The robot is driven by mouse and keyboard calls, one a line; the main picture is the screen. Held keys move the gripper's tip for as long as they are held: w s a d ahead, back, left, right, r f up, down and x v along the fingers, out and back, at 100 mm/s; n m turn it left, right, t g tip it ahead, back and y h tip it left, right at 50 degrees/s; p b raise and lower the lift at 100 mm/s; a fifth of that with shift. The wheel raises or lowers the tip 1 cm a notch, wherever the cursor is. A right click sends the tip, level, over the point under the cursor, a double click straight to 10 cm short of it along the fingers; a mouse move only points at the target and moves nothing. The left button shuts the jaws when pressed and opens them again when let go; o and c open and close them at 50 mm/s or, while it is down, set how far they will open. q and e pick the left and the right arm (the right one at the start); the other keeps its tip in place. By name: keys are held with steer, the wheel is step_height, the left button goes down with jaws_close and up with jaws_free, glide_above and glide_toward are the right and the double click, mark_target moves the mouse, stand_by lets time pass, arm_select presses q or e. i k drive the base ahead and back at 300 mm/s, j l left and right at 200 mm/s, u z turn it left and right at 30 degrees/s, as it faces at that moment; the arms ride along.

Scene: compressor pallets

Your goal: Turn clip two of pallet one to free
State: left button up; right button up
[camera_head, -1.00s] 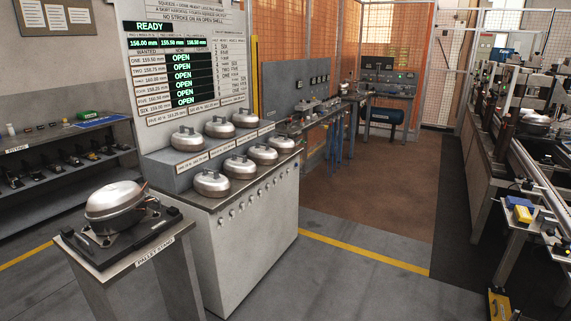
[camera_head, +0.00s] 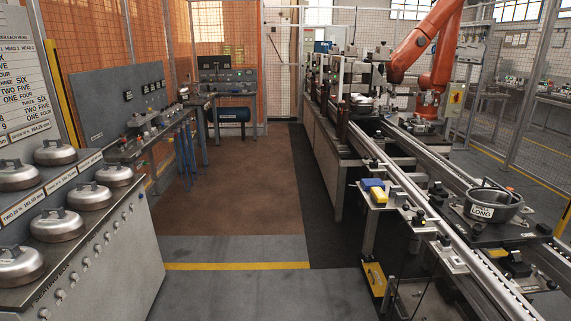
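A dark pallet (camera_head: 464,234) sits on the conveyor at the right, with a dark open shell (camera_head: 494,203) on it that bears a label reading LONG. Small dark fittings show on the pallet around the shell, but I cannot tell which is clip two or how it is turned. I also cannot read a pallet number. Neither of my grippers is in view.
The conveyor rails (camera_head: 405,185) run along the right side. A small side shelf (camera_head: 376,202) holds a yellow and a blue block. Silver domes stand on the grey cabinet (camera_head: 110,250) at the left. An orange robot arm (camera_head: 425,50) stands behind. The brown floor (camera_head: 235,190) is clear.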

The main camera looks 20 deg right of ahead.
mark_target(477, 230)
steer(key=i+l+z, duration=0.1)
steer(key=i+z, duration=0.6)
steer(key=i+j+z, duration=0.1)
steer(key=z, duration=0.25)
steer(key=i, duration=0.1)
